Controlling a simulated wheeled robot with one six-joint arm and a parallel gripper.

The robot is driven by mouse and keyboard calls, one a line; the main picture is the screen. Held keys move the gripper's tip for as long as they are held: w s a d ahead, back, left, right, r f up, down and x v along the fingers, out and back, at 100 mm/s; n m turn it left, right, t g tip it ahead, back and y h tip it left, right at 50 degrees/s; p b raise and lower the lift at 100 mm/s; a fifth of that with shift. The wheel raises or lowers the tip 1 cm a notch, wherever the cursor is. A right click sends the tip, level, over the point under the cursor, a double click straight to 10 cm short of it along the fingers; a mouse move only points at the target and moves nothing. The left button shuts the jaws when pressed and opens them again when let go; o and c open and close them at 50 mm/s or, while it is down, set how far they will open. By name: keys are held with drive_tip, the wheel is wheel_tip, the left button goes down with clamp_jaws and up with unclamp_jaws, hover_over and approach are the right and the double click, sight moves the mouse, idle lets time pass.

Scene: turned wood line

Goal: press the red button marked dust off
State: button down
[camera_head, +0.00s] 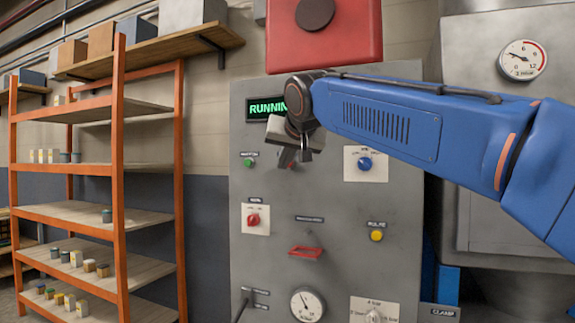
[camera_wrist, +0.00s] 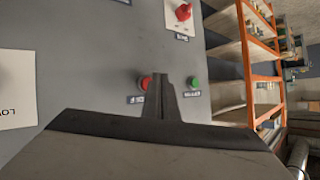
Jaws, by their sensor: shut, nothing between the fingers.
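A small red button (camera_wrist: 144,83) on the grey control panel (camera_head: 330,215) shows in the wrist view, just left of my gripper (camera_wrist: 162,82) and partly covered by it. Its label is partly hidden and too small to read. In the head view my gripper (camera_head: 287,158) is in front of the panel, below the display, and covers most of this button. The fingers are shut with nothing between them. The tips appear close to the button, but I cannot tell whether they touch it. A green button (camera_head: 248,162) sits to its left; it also shows in the wrist view (camera_wrist: 195,83).
A green-lit display (camera_head: 262,108) reads "RUNNIN", the rest hidden by my arm. The panel also has a blue knob (camera_head: 365,163), a red knob (camera_head: 253,219), a yellow button (camera_head: 376,235), a red handle (camera_head: 305,252) and a gauge (camera_head: 307,304). Orange shelving (camera_head: 118,190) stands left.

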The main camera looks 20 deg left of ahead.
drive_tip(key=shift+w, duration=0.2)
drive_tip(key=shift+w, duration=0.2)
drive_tip(key=shift+w, duration=0.35)
idle(0.9)
drive_tip(key=shift+s, duration=0.1)
idle(0.3)
drive_tip(key=shift+s, duration=0.7)
drive_tip(key=shift+s, duration=0.15)
drive_tip(key=s, duration=0.4)
drive_tip(key=shift+s+a, duration=0.2)
drive_tip(key=shift+s, duration=0.1)
idle(0.6)
